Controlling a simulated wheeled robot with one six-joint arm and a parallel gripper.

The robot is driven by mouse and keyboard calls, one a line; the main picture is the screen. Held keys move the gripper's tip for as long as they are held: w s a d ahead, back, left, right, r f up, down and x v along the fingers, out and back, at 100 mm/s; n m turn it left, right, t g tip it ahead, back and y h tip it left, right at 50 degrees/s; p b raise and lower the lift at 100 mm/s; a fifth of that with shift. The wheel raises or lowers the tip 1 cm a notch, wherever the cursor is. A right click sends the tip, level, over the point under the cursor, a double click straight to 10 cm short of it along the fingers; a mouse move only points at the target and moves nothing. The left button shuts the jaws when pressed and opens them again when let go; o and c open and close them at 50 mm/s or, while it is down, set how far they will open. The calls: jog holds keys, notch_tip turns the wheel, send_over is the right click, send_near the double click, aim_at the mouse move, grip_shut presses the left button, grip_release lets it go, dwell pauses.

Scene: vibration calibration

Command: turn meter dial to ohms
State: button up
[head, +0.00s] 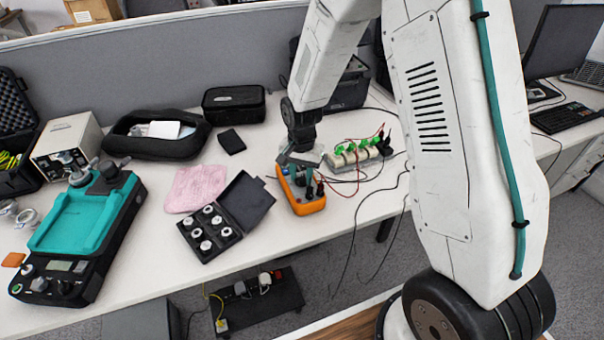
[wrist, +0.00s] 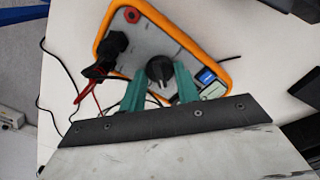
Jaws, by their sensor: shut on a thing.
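The orange-rimmed meter (head: 303,196) lies on the white table, right of the open black case. In the wrist view the meter (wrist: 213,45) shows a grey face, a small blue-and-white display area, a red jack and black plugs with leads. Its black dial (wrist: 160,71) sits between the two teal fingertips of my gripper (wrist: 160,80). My gripper (head: 296,172) is above the meter in the head view and is shut on the dial. The dial's markings and where its pointer stands are too small to read.
A black case (head: 245,205) with several white knobs stands open left of the meter. A pink cloth (head: 195,188) lies behind it. A power strip with green plugs (head: 352,153) and red and black leads lie to the right. The table's front edge is close.

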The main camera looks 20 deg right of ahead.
aim_at(302, 177)
jog(key=o, duration=1)
jog(key=shift+r, duration=0.1)
notch_tip(302, 177, up, 8)
jog(key=shift+f, duration=0.15)
